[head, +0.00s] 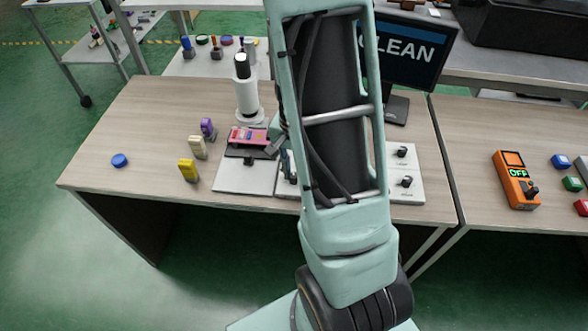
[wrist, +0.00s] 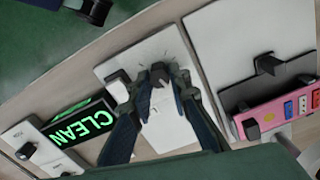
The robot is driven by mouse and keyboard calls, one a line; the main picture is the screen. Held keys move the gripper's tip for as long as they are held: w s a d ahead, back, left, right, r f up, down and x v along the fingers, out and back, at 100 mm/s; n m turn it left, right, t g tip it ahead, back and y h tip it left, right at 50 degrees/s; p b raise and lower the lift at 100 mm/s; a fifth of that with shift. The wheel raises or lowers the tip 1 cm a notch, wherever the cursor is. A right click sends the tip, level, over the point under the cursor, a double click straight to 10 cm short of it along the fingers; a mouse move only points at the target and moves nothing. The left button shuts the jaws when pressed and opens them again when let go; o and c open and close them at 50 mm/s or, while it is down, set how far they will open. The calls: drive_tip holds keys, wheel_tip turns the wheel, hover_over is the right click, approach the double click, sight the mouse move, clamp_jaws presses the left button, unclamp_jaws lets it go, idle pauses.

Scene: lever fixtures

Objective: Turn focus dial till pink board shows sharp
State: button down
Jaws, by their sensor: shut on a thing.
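The pink board (head: 250,137) lies on a black stage at the foot of a white microscope-like column (head: 247,95). It also shows at the right of the wrist view (wrist: 280,110), with small coloured parts on it. My gripper (wrist: 160,82) is closed around a small dark knob (wrist: 159,71) on a white plate (wrist: 170,130) beside the board's plate. No label on this knob is readable. In the head view my arm hides most of this plate and the knob. A small black display (wrist: 80,130) beside the plate reads CLEAN in green.
A monitor (head: 425,50) behind my arm shows CLEAN, partly covered. A white plate with two black knobs (head: 407,181) stands at right. Yellow (head: 187,170), cream and purple pieces and a blue disc (head: 120,160) are at left. An orange meter (head: 515,180) reads OFF.

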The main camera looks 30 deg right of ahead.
drive_tip(key=shift+m, duration=0.3)
drive_tip(key=c, duration=1.8)
unclamp_jaws()
wheel_tip(320, 180, up, 12)
